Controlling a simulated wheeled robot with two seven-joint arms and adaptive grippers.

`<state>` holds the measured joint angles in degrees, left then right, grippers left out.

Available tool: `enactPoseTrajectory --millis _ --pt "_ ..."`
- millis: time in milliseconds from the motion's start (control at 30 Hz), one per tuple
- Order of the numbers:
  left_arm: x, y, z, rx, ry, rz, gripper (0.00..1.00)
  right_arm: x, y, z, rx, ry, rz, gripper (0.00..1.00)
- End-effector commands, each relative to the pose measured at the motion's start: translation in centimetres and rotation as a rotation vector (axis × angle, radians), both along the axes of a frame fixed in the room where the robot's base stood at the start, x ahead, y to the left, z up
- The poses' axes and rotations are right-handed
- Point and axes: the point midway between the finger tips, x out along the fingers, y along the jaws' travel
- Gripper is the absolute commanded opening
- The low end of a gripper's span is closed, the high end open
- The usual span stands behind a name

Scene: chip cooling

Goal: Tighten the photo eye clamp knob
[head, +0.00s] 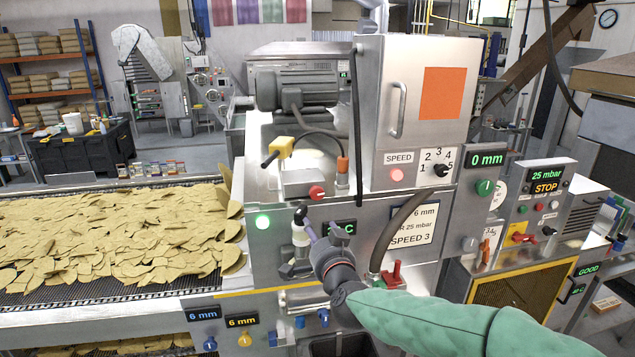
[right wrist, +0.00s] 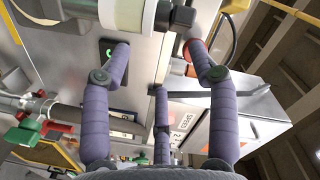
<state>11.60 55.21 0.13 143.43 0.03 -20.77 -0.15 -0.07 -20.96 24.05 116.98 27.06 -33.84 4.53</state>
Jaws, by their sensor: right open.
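My right gripper (head: 318,232) reaches in from the lower right, in front of the machine's steel panel. Its purple fingers are spread and hold nothing. A white cylindrical part with a black end (head: 300,228) is just left of the fingertips. In the right wrist view, a cream cylinder with a black end (right wrist: 130,14) lies beyond the open fingers (right wrist: 160,65). A red knob (head: 317,192) sits on a steel block above the gripper, below a yellow device (head: 283,147). I cannot tell which part is the photo eye clamp knob. My left gripper is not in view.
A conveyor (head: 90,292) covered with chips runs along the left. A red-handled valve (head: 393,276) is right of my gripper, and a black hose (head: 400,230) curves above it. Several blue and yellow knobs (head: 245,338) line the lower front. A control cabinet (head: 520,250) stands right.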

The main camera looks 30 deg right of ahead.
Motion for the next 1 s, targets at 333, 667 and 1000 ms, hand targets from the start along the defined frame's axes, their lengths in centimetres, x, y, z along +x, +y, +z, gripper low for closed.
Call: enactPoseTrajectory --millis 333,667,1000 --pt "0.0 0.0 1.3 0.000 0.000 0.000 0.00 -0.7 -1.5 5.1 0.029 -0.085 -0.039 0.60" --pt "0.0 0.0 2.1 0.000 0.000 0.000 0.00 4.1 -2.9 5.1 0.027 -0.082 -0.038 0.60" --pt "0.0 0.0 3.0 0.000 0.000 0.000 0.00 8.2 -4.0 5.2 0.027 -0.083 -0.038 0.60"
